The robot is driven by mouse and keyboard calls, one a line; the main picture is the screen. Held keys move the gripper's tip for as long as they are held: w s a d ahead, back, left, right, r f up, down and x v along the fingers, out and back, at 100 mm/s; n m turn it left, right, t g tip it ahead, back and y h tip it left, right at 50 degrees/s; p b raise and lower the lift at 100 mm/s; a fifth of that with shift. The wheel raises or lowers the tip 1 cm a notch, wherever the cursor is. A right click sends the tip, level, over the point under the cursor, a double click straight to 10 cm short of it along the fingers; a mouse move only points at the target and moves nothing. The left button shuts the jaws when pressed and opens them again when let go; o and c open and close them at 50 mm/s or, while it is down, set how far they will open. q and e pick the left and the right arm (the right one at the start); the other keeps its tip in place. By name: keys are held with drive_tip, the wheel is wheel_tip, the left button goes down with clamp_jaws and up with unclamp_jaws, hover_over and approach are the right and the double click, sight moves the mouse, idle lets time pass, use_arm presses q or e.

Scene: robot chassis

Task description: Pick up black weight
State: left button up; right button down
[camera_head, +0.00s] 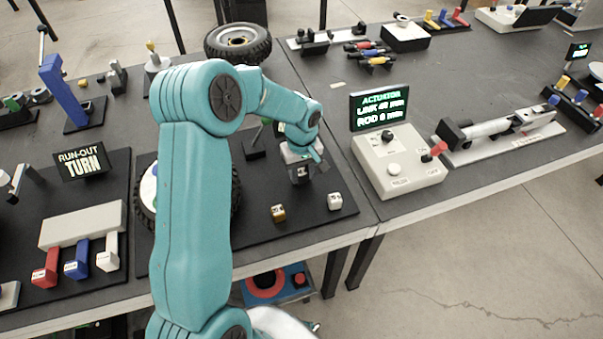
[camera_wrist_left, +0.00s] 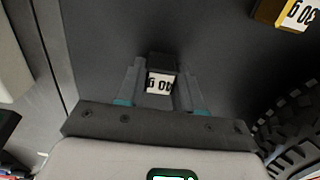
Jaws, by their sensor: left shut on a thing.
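The black weight (camera_wrist_left: 162,64) is a small dark block with a white number label. In the left wrist view it sits between the two fingers of my left gripper (camera_wrist_left: 161,88), which is shut on it. In the head view my left gripper (camera_head: 300,168) is over the dark mat on the middle table, and its hand mostly hides the weight. I cannot tell whether the weight touches the mat. My right gripper is not in view.
A gold weight (camera_head: 278,213) and a white weight (camera_head: 335,201) stand on the mat nearby. A tyre (camera_head: 236,188) is partly behind my left arm. A control box (camera_head: 398,165) with an actuator screen (camera_head: 379,106) stands to the right.

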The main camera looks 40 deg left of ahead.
sight(302, 172)
use_arm(q)
wheel_tip(302, 172, up, 19)
drive_tip(key=s+a+r+n+p, duration=0.2)
drive_tip(key=s+a+r+n, duration=0.2)
drive_tip(key=s+a+r, duration=0.35)
drive_tip(key=s+a+r+n+p, duration=0.3)
drive_tip(key=s+a+r+n, duration=0.1)
drive_tip(key=s+a, duration=0.55)
drive_tip(key=shift+n, duration=0.3)
drive_tip(key=f, duration=0.9)
drive_tip(key=s+f+b, duration=0.1)
drive_tip(key=f, duration=0.4)
drive_tip(key=shift+s+a+f, duration=0.1)
drive_tip(key=shift+f, duration=0.25)
wheel_tip(302, 172, down, 5)
drive_tip(key=shift+f, duration=0.15)
